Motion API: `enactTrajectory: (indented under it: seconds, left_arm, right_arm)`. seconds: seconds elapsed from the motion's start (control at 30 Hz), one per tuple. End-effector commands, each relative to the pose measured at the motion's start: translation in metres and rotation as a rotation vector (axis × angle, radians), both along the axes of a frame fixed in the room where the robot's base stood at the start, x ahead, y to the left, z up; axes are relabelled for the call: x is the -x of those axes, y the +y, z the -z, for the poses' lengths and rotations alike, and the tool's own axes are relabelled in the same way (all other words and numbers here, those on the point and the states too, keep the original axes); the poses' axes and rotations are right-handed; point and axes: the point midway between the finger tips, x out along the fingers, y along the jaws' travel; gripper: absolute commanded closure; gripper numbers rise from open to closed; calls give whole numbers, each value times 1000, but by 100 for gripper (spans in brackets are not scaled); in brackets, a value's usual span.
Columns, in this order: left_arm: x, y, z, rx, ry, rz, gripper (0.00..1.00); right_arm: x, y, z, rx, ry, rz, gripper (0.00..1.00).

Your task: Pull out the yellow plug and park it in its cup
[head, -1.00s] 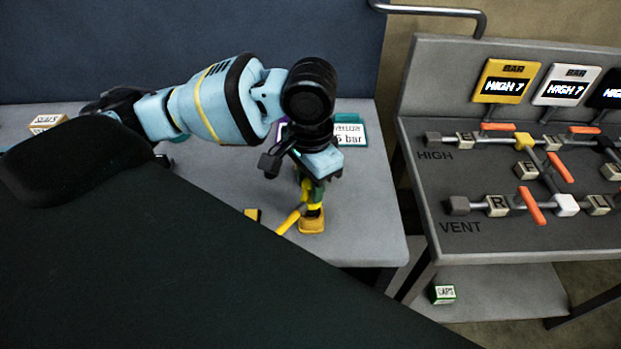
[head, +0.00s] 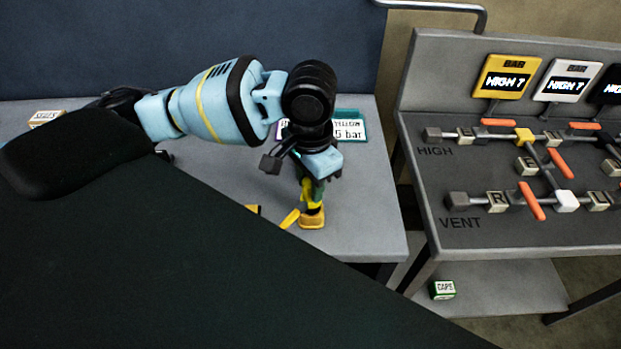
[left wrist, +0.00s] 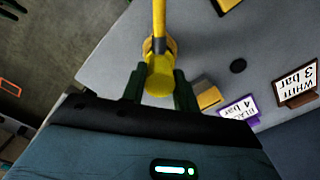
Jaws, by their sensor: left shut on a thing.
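My left gripper (head: 311,190) is shut on the yellow plug (left wrist: 160,76), which shows between the dark fingers in the left wrist view. A yellow hose (left wrist: 159,20) runs from the plug. In the head view the gripper points down over the near right part of the grey bench, and the hose (head: 290,218) bends out to the left. An orange-yellow cup-like piece (head: 312,221) stands on the bench directly below the fingers. The fingers hide most of the plug, so I cannot tell whether it is in that piece or just above it. My right gripper is out of view.
A sign reading yellow, 5 bar (head: 349,130) stands behind the gripper on the bench (head: 365,200). Further right is a panel (head: 510,225) with pipes, orange levers and gauges. A green-edged box (head: 442,289) lies on its lower shelf. A gap separates bench and panel.

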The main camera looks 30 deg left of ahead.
Motion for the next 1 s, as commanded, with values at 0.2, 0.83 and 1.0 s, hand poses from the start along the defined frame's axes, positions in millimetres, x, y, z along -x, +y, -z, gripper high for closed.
enactTrajectory:
  seconds: [0.2, 0.83, 1.0]
  left_arm:
    - [0, 0, 4, 0, -1, 0, 92]
    - [0, 0, 14, 0, -1, 1, 92]
    - [0, 0, 17, 0, -2, 1, 92]
  right_arm:
    - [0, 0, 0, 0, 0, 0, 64]
    - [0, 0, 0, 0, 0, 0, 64]
    - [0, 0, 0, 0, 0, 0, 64]
